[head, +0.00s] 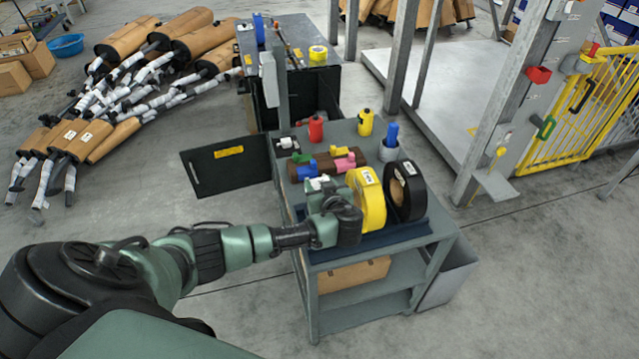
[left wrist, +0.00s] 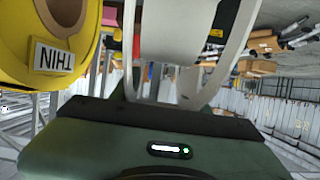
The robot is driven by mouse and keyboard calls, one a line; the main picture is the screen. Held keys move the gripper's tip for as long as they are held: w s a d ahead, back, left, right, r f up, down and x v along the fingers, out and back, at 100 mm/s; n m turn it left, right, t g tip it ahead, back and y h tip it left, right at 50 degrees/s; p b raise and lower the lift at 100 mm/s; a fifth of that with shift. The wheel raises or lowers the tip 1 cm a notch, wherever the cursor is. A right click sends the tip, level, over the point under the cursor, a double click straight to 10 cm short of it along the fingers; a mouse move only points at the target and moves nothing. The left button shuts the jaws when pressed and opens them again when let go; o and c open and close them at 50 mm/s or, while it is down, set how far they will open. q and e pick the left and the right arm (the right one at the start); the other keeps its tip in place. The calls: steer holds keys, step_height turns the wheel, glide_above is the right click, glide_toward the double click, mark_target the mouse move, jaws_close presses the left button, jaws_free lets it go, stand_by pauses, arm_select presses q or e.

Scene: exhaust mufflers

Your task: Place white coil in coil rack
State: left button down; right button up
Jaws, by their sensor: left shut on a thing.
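My left gripper (head: 335,205) is at the near end of the cart, just left of the yellow coil (head: 368,200). It is shut on a pale thing, apparently the white coil (left wrist: 170,20), whose outline is unclear close to the wrist camera. In the head view my gripper hides most of what it holds. The yellow coil also shows in the left wrist view (left wrist: 22,60), with a label reading THIN. A black coil (head: 408,190) stands upright to the right of the yellow one. The dark blue coil rack (head: 375,241) lies under them. My right gripper is out of view.
Mufflers (head: 120,80) lie on the floor at left.

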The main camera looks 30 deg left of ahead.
arm_select(q)
steer(key=shift+f, duration=0.1)
steer(key=c, duration=0.7)
jaws_free()
steer(key=shift+s+d, duration=0.1)
steer(key=shift+d, duration=0.1)
steer(key=b+v, duration=0.2)
steer(key=v, duration=0.9)
steer(key=shift+s+d+r, duration=0.2)
steer(key=shift+s+r, duration=0.05)
steer(key=shift+f, duration=0.1)
